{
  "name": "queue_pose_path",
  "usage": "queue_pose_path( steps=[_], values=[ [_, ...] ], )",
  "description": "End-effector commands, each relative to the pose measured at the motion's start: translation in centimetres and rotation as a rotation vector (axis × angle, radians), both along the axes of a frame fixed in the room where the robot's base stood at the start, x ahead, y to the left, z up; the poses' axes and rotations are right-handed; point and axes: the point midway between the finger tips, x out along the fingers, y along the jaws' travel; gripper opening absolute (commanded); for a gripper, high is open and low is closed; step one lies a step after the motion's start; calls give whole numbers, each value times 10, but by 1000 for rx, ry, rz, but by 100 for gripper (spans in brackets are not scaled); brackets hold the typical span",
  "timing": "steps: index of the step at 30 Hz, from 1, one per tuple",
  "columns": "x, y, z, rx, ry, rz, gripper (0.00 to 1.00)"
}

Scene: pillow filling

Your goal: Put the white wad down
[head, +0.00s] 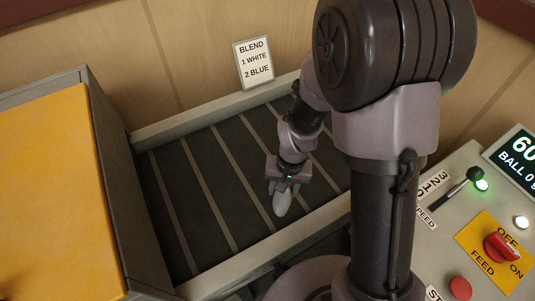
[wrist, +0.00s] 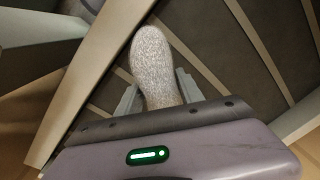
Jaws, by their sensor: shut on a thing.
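The white wad (wrist: 153,62) is pale, speckled and rounded, and sits between the two fingers of my gripper (wrist: 157,92) in the wrist view. In the head view the wad (head: 282,203) hangs below my gripper (head: 284,188), over the dark conveyor belt (head: 185,200) with lighter cross slats. My gripper is shut on the wad. I cannot tell whether the wad touches the belt.
A sign (head: 254,62) reading "BLEND 1 WHITE 2 BLUE" stands behind the belt. A yellow-topped box (head: 50,190) is at the left. A control panel (head: 450,215) with a feed switch (head: 502,247), red button and display is at the right. The belt's left part is bare.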

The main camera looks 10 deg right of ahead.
Motion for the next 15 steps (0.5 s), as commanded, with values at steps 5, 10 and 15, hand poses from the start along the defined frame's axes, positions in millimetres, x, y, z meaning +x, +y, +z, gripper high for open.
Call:
queue_pose_path(
  steps=[5,10,15],
  values=[
    [-29,13,-3,-12,5,-110,0],
    [-30,18,-8,-20,0,-165,0],
    [16,29,-15,-20,-1,-166,0]
  ],
)
